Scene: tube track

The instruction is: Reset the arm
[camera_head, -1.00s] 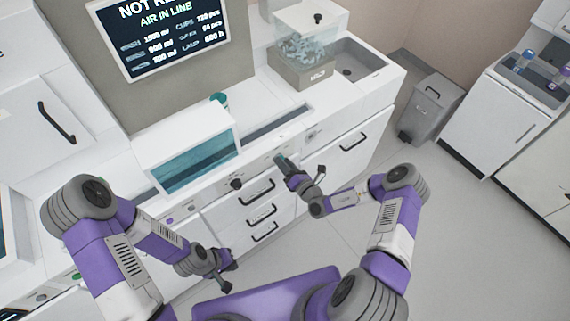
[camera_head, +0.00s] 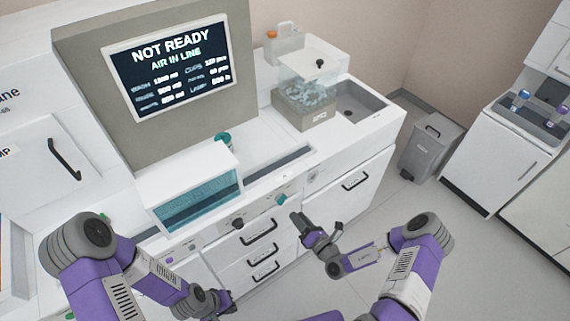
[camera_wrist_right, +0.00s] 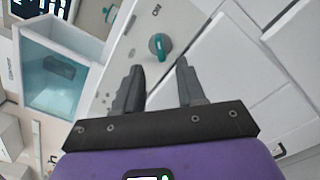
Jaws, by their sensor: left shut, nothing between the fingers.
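My right gripper (camera_head: 299,219) is in front of the white machine's front panel, just below and right of a teal knob (camera_head: 281,199). In the right wrist view its two dark fingers stand apart with nothing between them, and the teal knob (camera_wrist_right: 160,45) shows beyond the fingertips, apart from them. My left gripper (camera_head: 222,299) is low in the head view, in front of the lower cabinet, shut and empty. A screen (camera_head: 172,68) on the machine reads "NOT READY" and "AIR IN LINE".
A black knob (camera_head: 237,223) sits left of the teal one, above several drawers with black handles (camera_head: 260,232). A teal-windowed box (camera_head: 197,203) stands on the counter. A grey bin (camera_head: 430,146) stands right of the cabinet. The floor at right is clear.

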